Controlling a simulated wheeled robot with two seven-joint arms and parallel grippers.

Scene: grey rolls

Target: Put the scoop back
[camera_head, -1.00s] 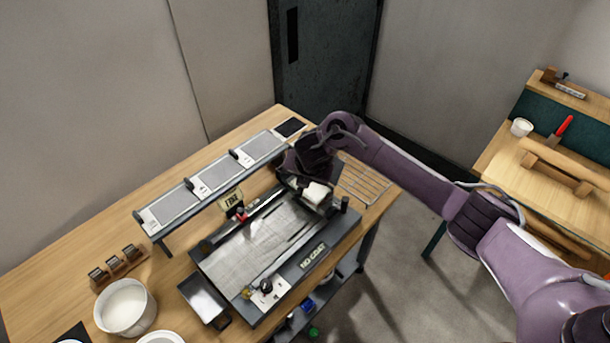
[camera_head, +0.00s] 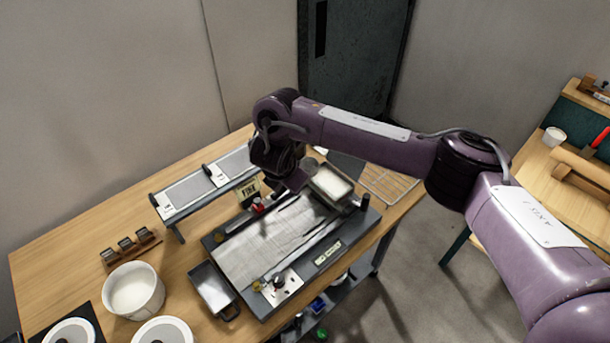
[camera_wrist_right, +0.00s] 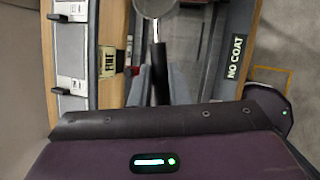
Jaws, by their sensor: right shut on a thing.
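In the right wrist view my right gripper (camera_wrist_right: 159,86) is shut on the black handle of the scoop (camera_wrist_right: 158,62). The scoop's round grey bowl (camera_wrist_right: 154,7) points away from the gripper and is cut off by the top edge. In the head view my right gripper (camera_head: 290,178) hangs over the far part of the grey flat-topped machine (camera_head: 265,240); the scoop cannot be made out there. My left gripper is not in view.
A pan of white material (camera_head: 331,183) sits at the machine's far right corner. A raised shelf (camera_head: 197,190) runs behind the machine. A small metal tray (camera_head: 213,288) and a white bowl (camera_head: 133,290) stand at the left. A wire rack (camera_head: 388,185) lies at the right.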

